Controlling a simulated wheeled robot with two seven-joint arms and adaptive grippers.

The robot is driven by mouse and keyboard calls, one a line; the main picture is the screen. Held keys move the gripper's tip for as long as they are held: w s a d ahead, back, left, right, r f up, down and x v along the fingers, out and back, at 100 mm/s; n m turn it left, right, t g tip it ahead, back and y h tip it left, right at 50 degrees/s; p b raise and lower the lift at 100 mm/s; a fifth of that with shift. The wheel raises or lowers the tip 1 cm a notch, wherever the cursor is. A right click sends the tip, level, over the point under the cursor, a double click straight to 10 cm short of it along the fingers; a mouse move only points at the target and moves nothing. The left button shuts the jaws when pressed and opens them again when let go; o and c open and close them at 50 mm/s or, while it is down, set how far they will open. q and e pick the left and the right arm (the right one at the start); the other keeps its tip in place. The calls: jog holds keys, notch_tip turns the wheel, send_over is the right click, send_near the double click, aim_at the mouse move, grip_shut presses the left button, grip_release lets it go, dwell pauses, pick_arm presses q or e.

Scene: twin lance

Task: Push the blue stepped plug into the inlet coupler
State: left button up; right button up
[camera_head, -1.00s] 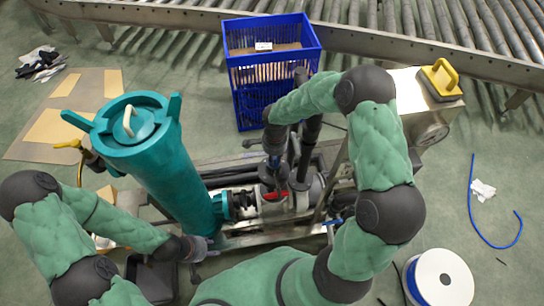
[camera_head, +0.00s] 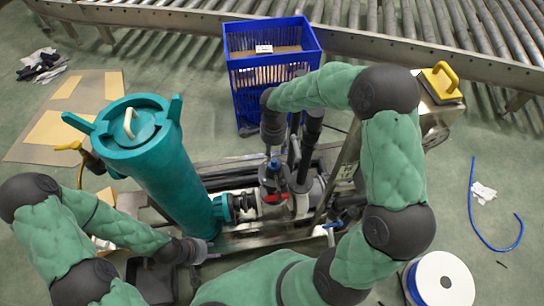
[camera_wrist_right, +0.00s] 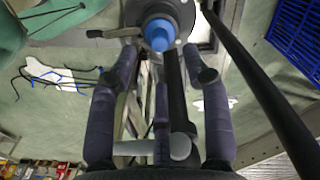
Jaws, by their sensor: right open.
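The blue stepped plug (camera_wrist_right: 158,34) stands in the mouth of the grey inlet coupler (camera_wrist_right: 176,12), at the top of the right wrist view. Its blue end sticks out of the ring; how deep it sits I cannot tell. In the head view the plug (camera_head: 274,164) shows just below my right gripper (camera_head: 272,138). In the right wrist view my right gripper (camera_wrist_right: 160,58) is open, its dark fingers spread with nothing between them, apart from the plug. My left gripper (camera_head: 197,250) is low beside the foot of the teal housing; its fingers are too unclear to read.
The tall teal filter housing (camera_head: 155,165) stands left of the coupler. Dark upright pipes (camera_head: 309,140) stand close right of it, and a red handle (camera_head: 277,198) lies just below. A blue crate (camera_head: 272,62) stands behind; a cable reel (camera_head: 440,280) is at front right.

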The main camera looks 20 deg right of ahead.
jog(key=shift+a+r, duration=0.15)
jog(key=shift+r, duration=2.15)
